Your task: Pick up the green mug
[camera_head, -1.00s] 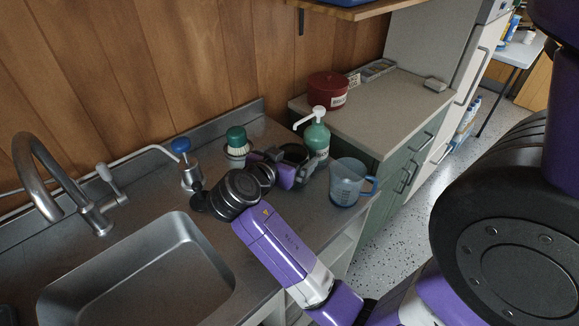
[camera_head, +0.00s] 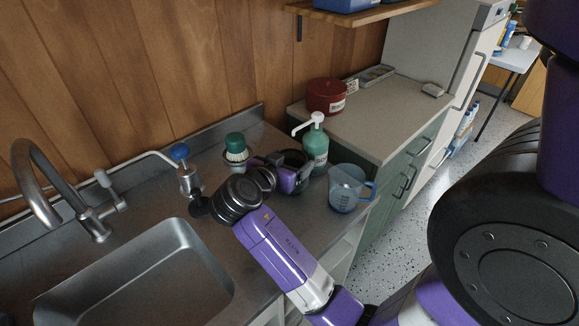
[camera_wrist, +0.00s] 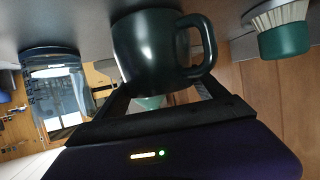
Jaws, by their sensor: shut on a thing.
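The green mug (camera_wrist: 153,50) is dark green with a handle on the right in the wrist view, where the picture is upside down. In the head view the mug (camera_head: 293,157) shows only in part behind my gripper (camera_head: 290,180). My gripper (camera_wrist: 165,90) is shut on the mug, with its fingers on either side of the body. The mug is at counter level; I cannot tell whether it touches the counter.
A green pump bottle (camera_head: 315,146) stands close behind the mug. A clear blue measuring jug (camera_head: 347,188) is to the right. A green-topped brush (camera_head: 236,148) stands to the left. The sink (camera_head: 150,275) and tap (camera_head: 62,190) are at left.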

